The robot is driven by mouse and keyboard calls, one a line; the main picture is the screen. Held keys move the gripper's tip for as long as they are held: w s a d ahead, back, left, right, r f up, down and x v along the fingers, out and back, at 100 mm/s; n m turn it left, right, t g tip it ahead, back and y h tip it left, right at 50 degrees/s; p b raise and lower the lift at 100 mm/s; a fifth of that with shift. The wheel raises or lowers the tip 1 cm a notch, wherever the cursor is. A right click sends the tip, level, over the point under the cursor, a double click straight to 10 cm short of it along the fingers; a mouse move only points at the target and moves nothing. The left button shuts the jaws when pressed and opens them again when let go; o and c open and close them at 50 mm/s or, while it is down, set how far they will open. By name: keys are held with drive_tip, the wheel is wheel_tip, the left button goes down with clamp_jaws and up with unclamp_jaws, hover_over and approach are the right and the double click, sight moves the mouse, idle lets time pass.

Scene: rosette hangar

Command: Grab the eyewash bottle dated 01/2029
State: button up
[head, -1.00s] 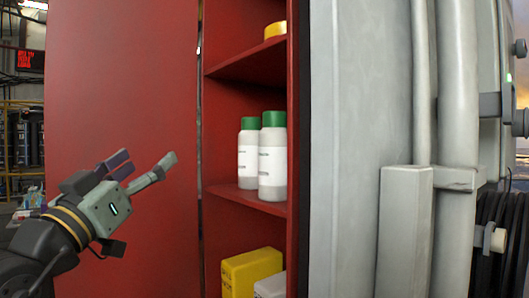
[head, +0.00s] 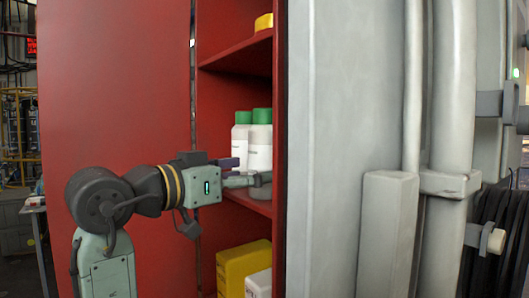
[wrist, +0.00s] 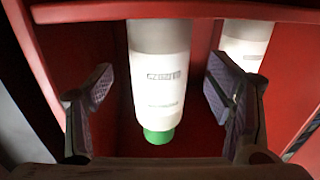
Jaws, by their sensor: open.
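Two white bottles with green caps stand on the middle shelf of the red cabinet, the right one (head: 260,146) partly overlapping the left one (head: 241,142). My gripper (head: 248,172) is at the shelf opening, level with the bottles' lower part. In the wrist view, one bottle (wrist: 160,85) appears cap-down between the open fingers (wrist: 159,72), with gaps on both sides. The other bottle (wrist: 246,42) is beyond the right finger, partly hidden. Labels carry small print that is too small to read, so I cannot tell which is dated 01/2029.
The red cabinet (head: 110,110) has a shelf above with a yellow item (head: 264,22). Below are a yellow box (head: 243,265) and a white container (head: 259,284). A grey panel (head: 325,120) and pipes stand close on the right.

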sight(265, 167)
drive_tip(key=x, duration=0.1)
drive_tip(key=p+x, duration=0.1)
drive_tip(key=x, duration=0.2)
drive_tip(key=shift+w+d+r+p, duration=0.15)
drive_tip(key=shift+r+p, duration=0.15)
drive_tip(key=shift+p, duration=0.05)
drive_tip(key=shift+c, duration=0.5)
drive_tip(key=c, duration=1.5)
